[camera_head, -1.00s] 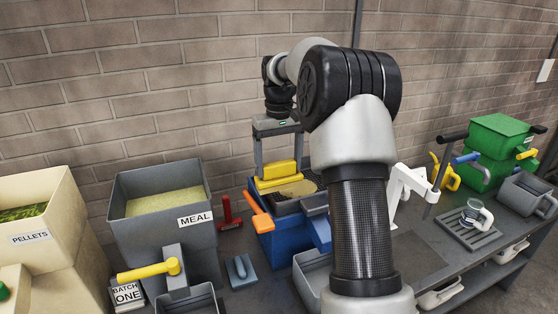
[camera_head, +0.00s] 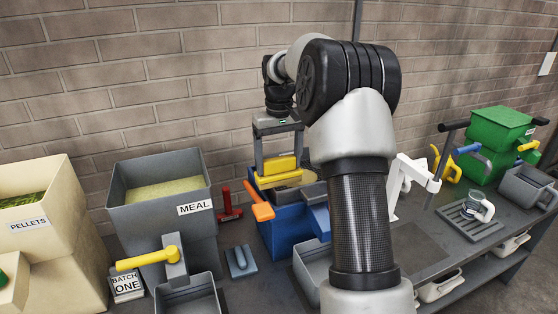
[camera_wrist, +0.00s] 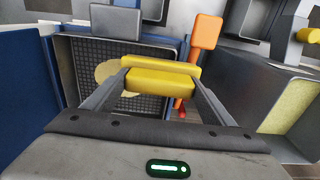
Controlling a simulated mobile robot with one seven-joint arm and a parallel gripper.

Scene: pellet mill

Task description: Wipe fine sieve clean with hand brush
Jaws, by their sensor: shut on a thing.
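My gripper (camera_wrist: 155,88) is shut on the yellow hand brush (camera_wrist: 160,80), which is held over the fine sieve. The brush (camera_head: 277,173) also shows between my fingers in the head view. The fine sieve (camera_wrist: 85,55) is a dark mesh in a grey frame. A pale yellow patch of meal (camera_wrist: 106,72) lies on its mesh beside the brush. The brush hides part of the mesh, and I cannot tell whether its bristles touch it. An orange handle (camera_head: 262,205) sticks out near the sieve. The sieve sits on a blue box (camera_head: 283,235).
A grey meal bin (camera_head: 150,215) and a cream pellets bin (camera_head: 75,235) stand at left. A red tool (camera_head: 228,205) and a blue-grey tool (camera_head: 241,261) lie nearby. A white stand (camera_head: 403,180) and green boxes (camera_head: 497,130) are at right. A brick wall is behind.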

